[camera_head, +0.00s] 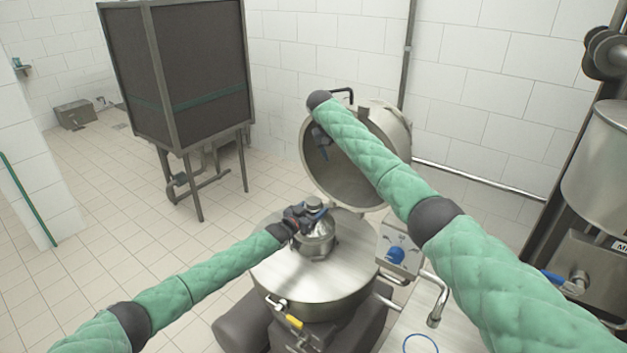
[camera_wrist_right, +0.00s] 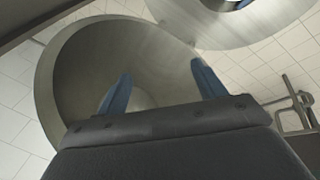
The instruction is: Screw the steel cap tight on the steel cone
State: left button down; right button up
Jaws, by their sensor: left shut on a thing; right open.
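The steel cone (camera_head: 318,242) stands on the round steel top of the vessel, in the middle of the camera_head view. The small steel cap (camera_head: 314,202) sits at the top of the cone. My left gripper (camera_head: 314,214) reaches in from the left and is shut on the cap; its fingers partly hide where cap and cone meet, so I cannot tell how tight the cap is. My right gripper (camera_head: 322,152) hangs high in front of the raised lid. In the right wrist view, its blue fingers (camera_wrist_right: 162,85) are spread apart with nothing between them.
The raised round lid (camera_head: 338,178) stands open behind the cone. A control box with a blue knob (camera_head: 396,254) and a bent pipe (camera_head: 437,300) are right of the vessel (camera_head: 275,272). A dark framed cabinet (camera_head: 180,75) stands back left.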

jog(key=s+a+f+n+g+y, duration=0.1)
jog(key=s+a+f+n, duration=0.25)
jog(key=f, duration=0.25)
jog(key=n+g+y, duration=0.1)
jog(key=n+y, duration=0.1)
jog(key=n, duration=0.2)
send_over(314, 200)
jog(key=shift+d+f, duration=0.2)
jog(key=shift+f, duration=0.25)
jog(key=shift+d+f, duration=0.2)
jog(key=shift+f, duration=0.25)
jog(key=shift+s+a+n, duration=0.1)
jog(key=shift+a+n, duration=0.25)
jog(key=shift+a+n+y, duration=0.1)
jog(key=shift+n+y, duration=0.2)
jog(key=shift+n, duration=0.4)
jog(key=shift+f, duration=0.1)
jog(key=shift+f, duration=3.9)
